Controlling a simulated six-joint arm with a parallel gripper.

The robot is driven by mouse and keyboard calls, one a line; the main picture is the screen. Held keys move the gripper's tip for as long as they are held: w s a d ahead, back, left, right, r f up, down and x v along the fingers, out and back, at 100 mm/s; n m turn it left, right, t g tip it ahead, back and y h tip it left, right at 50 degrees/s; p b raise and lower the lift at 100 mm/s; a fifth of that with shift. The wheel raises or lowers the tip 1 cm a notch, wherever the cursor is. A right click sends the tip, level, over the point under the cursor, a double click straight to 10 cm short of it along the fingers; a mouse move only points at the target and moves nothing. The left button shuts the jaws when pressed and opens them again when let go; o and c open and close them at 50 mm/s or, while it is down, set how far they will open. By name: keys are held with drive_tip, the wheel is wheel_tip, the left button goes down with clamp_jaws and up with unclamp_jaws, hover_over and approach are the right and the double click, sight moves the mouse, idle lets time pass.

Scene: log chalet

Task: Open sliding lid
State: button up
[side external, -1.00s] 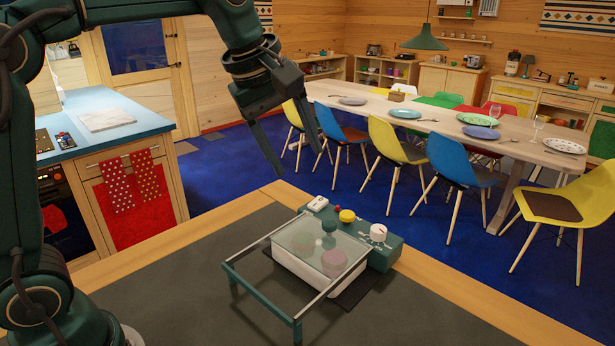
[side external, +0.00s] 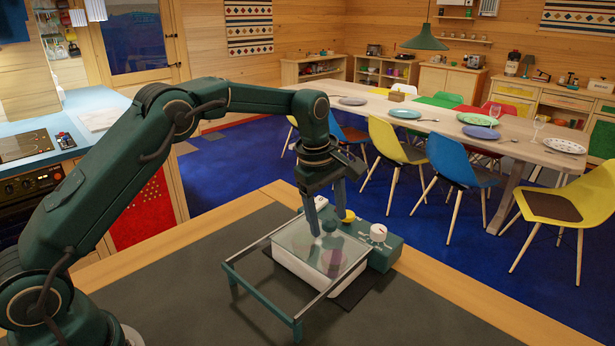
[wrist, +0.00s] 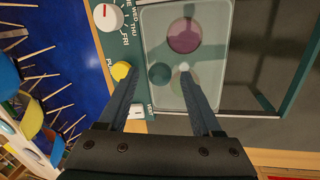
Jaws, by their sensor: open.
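A clear sliding lid (side external: 305,243) lies over a white box (side external: 298,265), covering it; the lid also shows in the wrist view (wrist: 207,20). A dark green round knob (wrist: 160,74) is on the lid; in the side view the fingers partly hide it. A purple round thing (wrist: 184,35) shows through the lid, and in the side view too (side external: 333,262). My gripper (side external: 328,226) is open and points down over the knob end of the lid. In the wrist view its fingertips (wrist: 162,78) are on either side of the knob; contact cannot be told.
Rails on a teal frame (side external: 262,299) run from the box toward the front left, with open space between them. A teal panel (side external: 392,252) beside the box carries a white dial (side external: 378,232) and a yellow button (side external: 348,216), close to my fingers. The grey worktop (side external: 180,290) is otherwise clear.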

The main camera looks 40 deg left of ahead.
drive_tip(key=shift+f, duration=0.35)
clamp_jaws()
drive_tip(key=shift+w, duration=0.1)
idle(1.1)
